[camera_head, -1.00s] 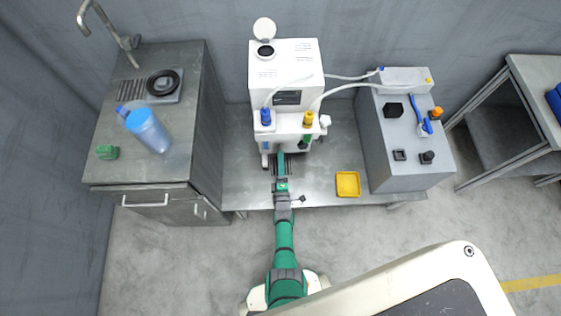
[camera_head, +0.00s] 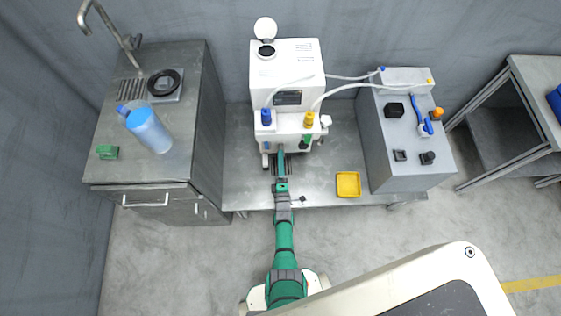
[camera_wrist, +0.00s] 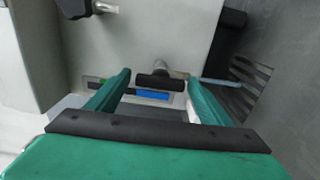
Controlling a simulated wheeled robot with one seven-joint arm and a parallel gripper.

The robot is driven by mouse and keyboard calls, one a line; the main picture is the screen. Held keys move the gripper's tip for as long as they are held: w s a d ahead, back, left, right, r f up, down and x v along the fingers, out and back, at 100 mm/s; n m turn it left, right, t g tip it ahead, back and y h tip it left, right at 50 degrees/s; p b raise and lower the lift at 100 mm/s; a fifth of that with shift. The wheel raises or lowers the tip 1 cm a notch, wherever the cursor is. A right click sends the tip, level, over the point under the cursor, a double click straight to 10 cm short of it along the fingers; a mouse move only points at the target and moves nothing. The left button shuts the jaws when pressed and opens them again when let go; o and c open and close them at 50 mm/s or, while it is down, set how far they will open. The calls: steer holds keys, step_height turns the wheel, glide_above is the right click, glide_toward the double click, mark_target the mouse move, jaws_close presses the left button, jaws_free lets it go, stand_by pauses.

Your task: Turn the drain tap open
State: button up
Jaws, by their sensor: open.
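The drain tap shows in the wrist view as a black T-shaped handle (camera_wrist: 160,82) on a short metal stem. It lies crosswise low on the front of the white machine (camera_head: 287,70). My gripper (camera_wrist: 160,77) is open, with one green finger on each side of the handle and visible gaps on both sides. In the head view my gripper (camera_head: 281,163) reaches under the machine's front, and my arm hides the tap there.
Blue (camera_head: 266,116) and yellow (camera_head: 309,119) fittings with hoses sit above the machine's front. A yellow tray (camera_head: 347,184) lies to the right on the metal table (camera_head: 245,190). A grey box (camera_head: 400,150) with knobs stands farther right.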

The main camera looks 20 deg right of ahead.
steer(key=v, duration=1)
steer(key=shift+s, duration=0.35)
steer(key=s+a+r+m+g+y, duration=0.1)
steer(key=s+a+r+m, duration=0.3)
steer(key=s+r, duration=0.25)
steer(key=s+a+r+m+y, duration=0.1)
steer(key=s+a+r+m, duration=0.2)
steer(key=s+a+r, duration=0.35)
steer(key=s+a+r+m+y, duration=0.1)
steer(key=s+r+m, duration=0.1)
steer(key=r, duration=0.6)
steer(key=s+r+m+y, duration=0.1)
steer(key=s+r+m, duration=0.2)
steer(key=s+r, duration=0.2)
steer(key=s+a+r+m+g+y, duration=0.1)
steer(key=s+r+m, duration=0.2)
steer(key=r, duration=0.8)
steer(key=shift+s+a, duration=0.35)
steer(key=shift+s, duration=0.15)
